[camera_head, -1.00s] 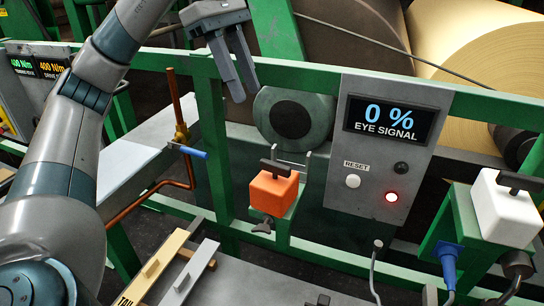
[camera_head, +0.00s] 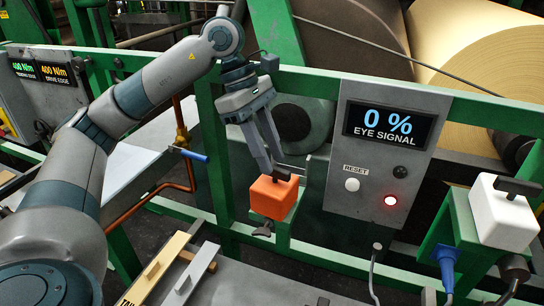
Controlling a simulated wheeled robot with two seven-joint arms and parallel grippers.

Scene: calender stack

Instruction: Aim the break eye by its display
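The orange break eye box (camera_head: 272,197) sits on a green bracket in the middle of the head view, with a dark T-shaped handle (camera_head: 288,175) on top. A white box (camera_head: 503,210) with a similar dark handle stands on a green bracket at the right. My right gripper is not in view.
The panel holds a white RESET button (camera_head: 352,185), a dark knob or lamp (camera_head: 400,171) and a lit red lamp (camera_head: 390,200). A green rail (camera_head: 462,105) runs behind. A copper pipe with a blue-handled valve (camera_head: 190,154) stands left. Labelled bars (camera_head: 155,268) lie at the lower left.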

